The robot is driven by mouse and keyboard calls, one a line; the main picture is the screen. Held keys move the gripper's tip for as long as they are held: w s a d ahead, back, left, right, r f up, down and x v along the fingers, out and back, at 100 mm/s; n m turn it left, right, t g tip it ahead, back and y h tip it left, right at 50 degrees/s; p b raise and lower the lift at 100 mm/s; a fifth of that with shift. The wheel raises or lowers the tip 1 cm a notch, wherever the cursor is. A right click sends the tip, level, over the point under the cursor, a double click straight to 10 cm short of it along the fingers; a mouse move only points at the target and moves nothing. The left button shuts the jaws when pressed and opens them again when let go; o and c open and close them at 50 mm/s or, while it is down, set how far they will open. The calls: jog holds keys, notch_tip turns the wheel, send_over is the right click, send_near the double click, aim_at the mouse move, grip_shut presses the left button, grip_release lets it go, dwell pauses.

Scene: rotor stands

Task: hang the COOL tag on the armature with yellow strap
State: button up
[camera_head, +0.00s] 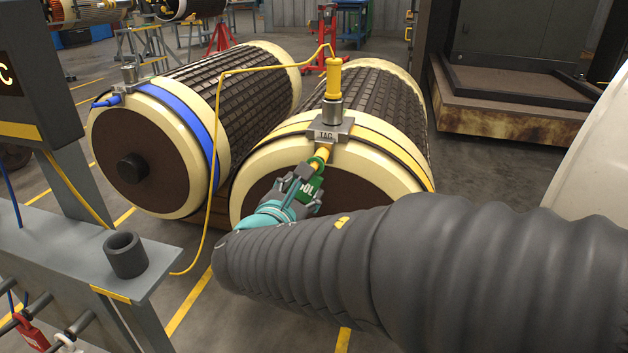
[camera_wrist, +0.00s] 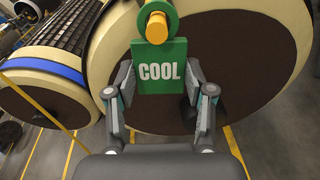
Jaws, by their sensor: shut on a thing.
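The armature with the yellow strap (camera_head: 408,165) is the right one of two large drums in the head view. A grey block marked TAG (camera_head: 331,131) sits on its strap, with a yellow peg (camera_head: 322,154) sticking out toward me. The green COOL tag (camera_head: 309,189) is held in my gripper (camera_head: 304,187) just below the peg. In the wrist view the tag (camera_wrist: 162,72) is upright between my fingers (camera_wrist: 164,92). Its green ring (camera_wrist: 157,8) appears to be around the yellow peg (camera_wrist: 157,28). Whether ring and peg touch, I cannot tell.
The armature with the blue strap (camera_head: 165,140) lies close on the left. A yellow cable (camera_head: 213,150) loops from a yellow plug (camera_head: 333,79) above the block. A grey stand with a cup (camera_head: 125,255) and hanging tags (camera_head: 32,335) is at the lower left.

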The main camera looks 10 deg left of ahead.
jog(key=shift+f+b, duration=0.2)
jog(key=shift+b, duration=0.1)
dwell(0.4)
jog(key=o, duration=1.3)
jog(key=shift+c, duration=0.2)
jog(key=shift+s, duration=0.1)
jog(key=s+r+p, duration=0.1)
jog(key=s, duration=0.7)
jog(key=shift+s+a+r, duration=0.25)
jog(key=shift+s+a, duration=0.1)
jog(key=shift+a, duration=0.1)
dwell(0.4)
